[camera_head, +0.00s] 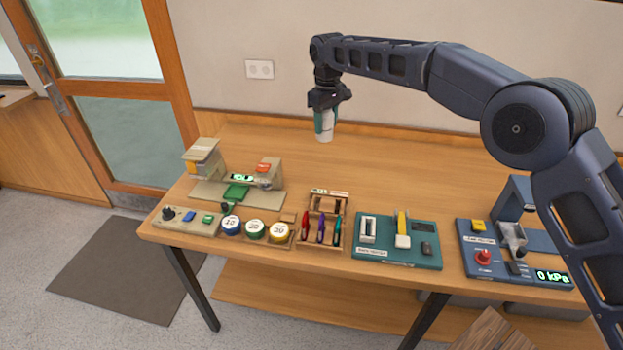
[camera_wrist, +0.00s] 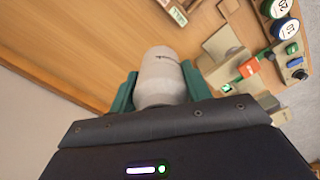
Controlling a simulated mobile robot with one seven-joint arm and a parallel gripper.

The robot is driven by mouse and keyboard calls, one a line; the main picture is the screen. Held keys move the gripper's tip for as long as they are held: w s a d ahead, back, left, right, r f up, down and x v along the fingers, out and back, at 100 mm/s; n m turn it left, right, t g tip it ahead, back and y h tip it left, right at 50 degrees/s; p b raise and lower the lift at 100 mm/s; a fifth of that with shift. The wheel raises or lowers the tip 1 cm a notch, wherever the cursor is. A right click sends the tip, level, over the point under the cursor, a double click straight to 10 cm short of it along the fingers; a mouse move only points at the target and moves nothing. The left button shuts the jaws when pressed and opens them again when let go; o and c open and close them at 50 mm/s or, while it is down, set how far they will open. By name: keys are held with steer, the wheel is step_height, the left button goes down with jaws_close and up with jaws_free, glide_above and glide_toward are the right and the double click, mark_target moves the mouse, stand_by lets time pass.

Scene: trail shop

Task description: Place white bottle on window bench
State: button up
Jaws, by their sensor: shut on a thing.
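The white bottle (camera_head: 325,137) hangs below my gripper (camera_head: 325,118), near the back of the wooden worktable.
The worktable (camera_head: 375,160) has bare wood around the bottle. Along its front are a beige weighing station (camera_head: 236,194), a marker rack (camera_head: 323,219), a teal tray (camera_head: 385,255) and a blue gauge station (camera_head: 500,255). A glazed door (camera_head: 180,70) and a dark floor mat (camera_head: 105,275) are left.

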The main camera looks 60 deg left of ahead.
step_height(320, 180, down, 20)
steer(key=shift+r, duration=0.15)
stand_by(0.5)
steer(key=o, duration=1.1)
step_height(320, 180, up, 12)
